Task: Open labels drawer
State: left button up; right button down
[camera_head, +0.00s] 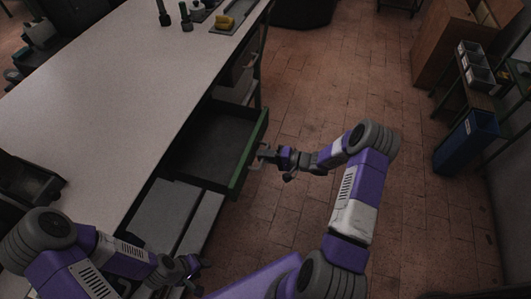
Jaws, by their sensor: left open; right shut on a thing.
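The drawer (210,142) under the long white workbench (120,85) stands pulled out, with a dark interior and a green front edge. Its inside looks empty. No label can be read on it. My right gripper (262,156) is at the outer side of the drawer front, shut on the drawer's handle (254,166), which is mostly hidden by the fingers. My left gripper (190,268) is low at the bottom of the view, open and apart from the drawer, near the grey panels under the bench.
Dark bottles (186,18) and a tray with a yellow item (224,23) stand at the bench's far end. A black bin (32,178) sits at the left. A blue bin (467,140) and shelving are at the right. The tiled floor between is clear.

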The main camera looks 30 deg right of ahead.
jog(key=c, duration=1.2)
grip_release()
jog(key=p+v, duration=0.1)
jog(key=v, duration=0.6)
jog(key=shift+s+d, duration=0.25)
jog(key=shift+d, duration=0.05)
